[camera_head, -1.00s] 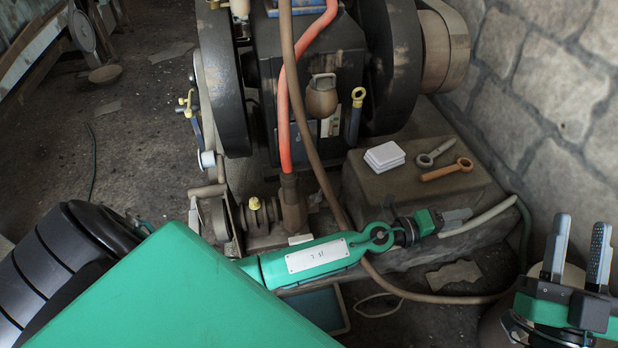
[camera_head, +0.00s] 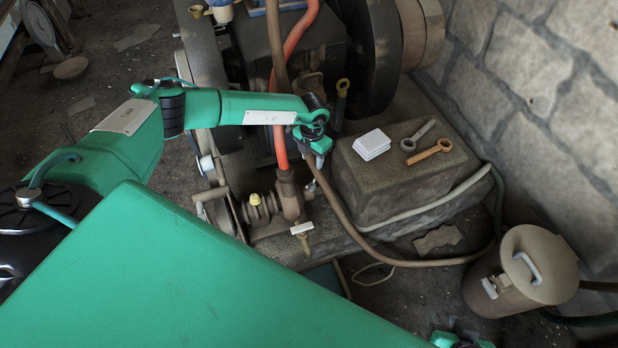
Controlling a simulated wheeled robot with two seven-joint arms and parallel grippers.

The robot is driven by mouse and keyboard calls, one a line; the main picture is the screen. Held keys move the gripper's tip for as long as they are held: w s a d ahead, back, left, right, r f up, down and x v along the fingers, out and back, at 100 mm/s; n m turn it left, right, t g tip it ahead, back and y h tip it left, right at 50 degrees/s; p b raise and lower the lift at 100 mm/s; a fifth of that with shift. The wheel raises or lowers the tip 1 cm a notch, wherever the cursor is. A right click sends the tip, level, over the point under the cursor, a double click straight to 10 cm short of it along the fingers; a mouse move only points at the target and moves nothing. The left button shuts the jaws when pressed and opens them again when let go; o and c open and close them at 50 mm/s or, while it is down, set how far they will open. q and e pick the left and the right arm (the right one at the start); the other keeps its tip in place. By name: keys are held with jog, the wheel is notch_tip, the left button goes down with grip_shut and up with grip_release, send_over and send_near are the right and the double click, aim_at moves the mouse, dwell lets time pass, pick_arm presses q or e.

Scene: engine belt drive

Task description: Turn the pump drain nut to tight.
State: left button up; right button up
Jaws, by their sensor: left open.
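The pump (camera_head: 262,212) sits low on the engine's left front, with a yellow cap or nut (camera_head: 254,199) on top. A small brass fitting with a pale bar or tag (camera_head: 302,228) stands in front of its pipe joint; I cannot tell which of these is the drain nut. My left gripper (camera_head: 316,160) is open and empty, pointing down beside the red hose, above and right of the pump and apart from both small parts. Its fingers are small and partly hidden by its green body. Only a green piece of my right arm shows at the bottom edge.
A stone block (camera_head: 385,185) right of the gripper carries a white stack (camera_head: 371,145), a grey wrench (camera_head: 418,136) and an orange wrench (camera_head: 428,152). A red hose (camera_head: 279,100) and brown hose (camera_head: 345,222) run close by. A lidded canister (camera_head: 525,268) stands at right.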

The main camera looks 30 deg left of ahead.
aim_at(312, 184)
pick_arm(q)
notch_tip(312, 184, down, 12)
jog(key=b, duration=0.3)
jog(key=shift+a, duration=0.1)
jog(key=shift+f, duration=0.9)
pick_arm(e)
jog(key=w+a+t+y, duration=0.2)
jog(key=a+t+y, duration=0.1)
jog(key=a, duration=0.3)
jog(key=shift+w+a+r+t, duration=0.15)
jog(key=shift+a+r+t, duration=0.1)
jog(key=shift+t, duration=0.65)
pick_arm(q)
grip_shut()
